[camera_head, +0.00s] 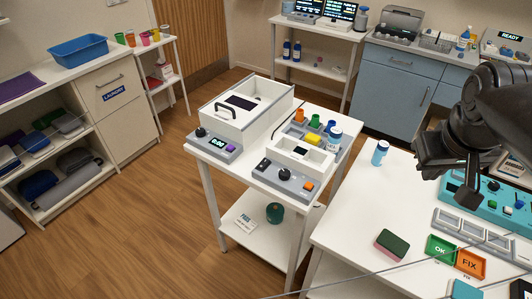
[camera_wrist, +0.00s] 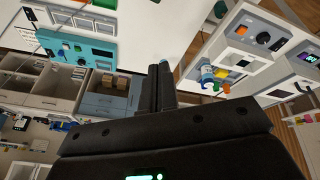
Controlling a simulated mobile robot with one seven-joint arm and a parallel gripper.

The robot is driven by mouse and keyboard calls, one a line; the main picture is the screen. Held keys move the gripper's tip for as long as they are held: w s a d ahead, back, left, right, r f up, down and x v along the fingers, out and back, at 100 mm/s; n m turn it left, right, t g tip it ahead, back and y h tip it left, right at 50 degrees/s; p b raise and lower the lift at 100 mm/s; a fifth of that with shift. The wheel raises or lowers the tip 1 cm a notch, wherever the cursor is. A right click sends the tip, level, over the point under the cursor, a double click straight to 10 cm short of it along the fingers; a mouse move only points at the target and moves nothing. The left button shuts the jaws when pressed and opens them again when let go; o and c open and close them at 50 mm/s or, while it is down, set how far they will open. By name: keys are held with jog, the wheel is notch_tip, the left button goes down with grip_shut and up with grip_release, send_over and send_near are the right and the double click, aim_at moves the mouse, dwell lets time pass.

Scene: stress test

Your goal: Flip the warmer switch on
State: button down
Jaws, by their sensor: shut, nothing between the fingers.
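My gripper (camera_head: 432,160) is shut and empty, raised above the right-hand white table; its dark fingers lie together in the wrist view (camera_wrist: 162,88). No device is readably labelled as the warmer. On the white cart, a grey-fronted box (camera_head: 292,180) has a black knob, a small black switch and an orange button; its panel also shows in the wrist view (camera_wrist: 252,36). Beside it stands a lidded box (camera_head: 240,107) with a lit display, knob and purple button. A teal device (camera_head: 508,205) with controls is right of my gripper. Switch positions are too small to tell.
A green-topped block (camera_head: 392,244), OK and FIX cards (camera_head: 440,249) and a compartment tray (camera_head: 475,231) are also there. Colored cups (camera_head: 314,121) stand on the cart. Wooden floor is open at left.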

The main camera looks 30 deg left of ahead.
jog(key=w+a+n, duration=0.4)
jog(key=w+a, duration=0.1)
jog(key=a, duration=0.6)
jog(key=n+g, duration=0.2)
jog(key=n, duration=0.6)
send_over(265, 160)
jog(key=s, duration=0.3)
notch_tip(265, 160, down, 9)
jog(key=shift+w+r+h, duration=0.2)
jog(key=shift+w+h, duration=0.05)
jog(key=shift+h, duration=0.05)
jog(key=shift+d, duration=0.1)
jog(key=f, duration=0.4)
jog(key=w+f, duration=0.1)
jog(key=f, duration=0.4)
jog(key=w+f, duration=0.1)
jog(key=f, duration=0.3)
jog(key=shift+f, duration=0.4)
